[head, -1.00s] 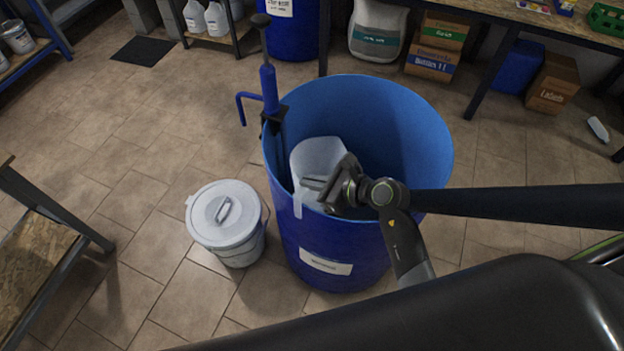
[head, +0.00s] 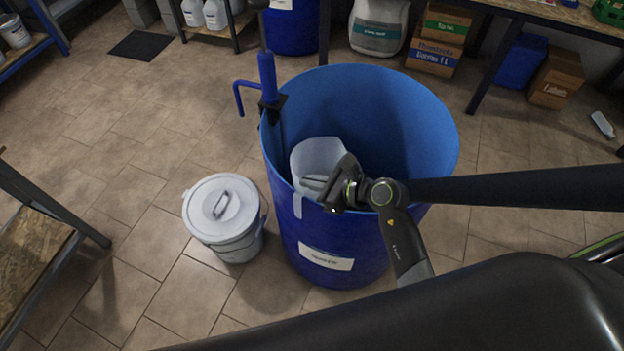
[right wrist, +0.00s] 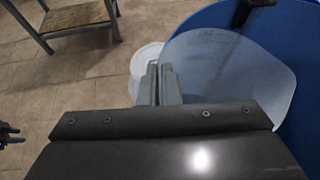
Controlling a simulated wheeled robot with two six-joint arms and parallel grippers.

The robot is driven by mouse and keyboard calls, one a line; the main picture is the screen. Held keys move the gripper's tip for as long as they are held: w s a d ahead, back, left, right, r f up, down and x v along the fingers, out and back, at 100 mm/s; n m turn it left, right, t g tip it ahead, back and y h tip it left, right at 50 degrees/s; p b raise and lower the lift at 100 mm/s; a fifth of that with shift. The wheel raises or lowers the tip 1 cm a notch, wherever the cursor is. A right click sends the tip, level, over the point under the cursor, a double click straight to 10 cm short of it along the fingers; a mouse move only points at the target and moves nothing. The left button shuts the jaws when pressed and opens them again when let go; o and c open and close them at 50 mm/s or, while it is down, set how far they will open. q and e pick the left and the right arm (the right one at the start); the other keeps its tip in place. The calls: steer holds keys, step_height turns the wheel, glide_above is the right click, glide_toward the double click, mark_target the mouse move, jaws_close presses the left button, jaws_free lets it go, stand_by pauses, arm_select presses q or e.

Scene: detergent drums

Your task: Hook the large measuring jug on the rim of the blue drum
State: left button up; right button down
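The blue drum (head: 335,235) stands open in the middle of the head view. The large measuring jug (head: 316,158), translucent white, is at the drum's near left rim, its body inside the wall. A pale strip (head: 297,206) of it shows outside the rim; whether it rests on the rim I cannot tell. My right gripper (head: 322,187) is at the jug's near side, seemingly shut on it. In the right wrist view the fingers (right wrist: 160,85) are close together beside the jug (right wrist: 225,80); the grip itself is hidden. A dark shape at that view's left edge looks like my left gripper (right wrist: 8,133).
A blue hand pump (head: 268,80) stands at the drum's left rim. A lidded white bucket (head: 222,215) stands on the floor left of the drum. A wooden-topped bench (head: 35,255) is farther left. Cardboard boxes (head: 437,40) are behind. Floor between bench and bucket is clear.

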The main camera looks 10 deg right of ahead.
stand_by(0.3)
steer(key=c, duration=1.6)
jaws_free()
steer(key=shift+o, duration=0.2)
steer(key=b+v, duration=0.1)
steer(key=v, duration=0.6)
steer(key=shift+s+d, duration=0.15)
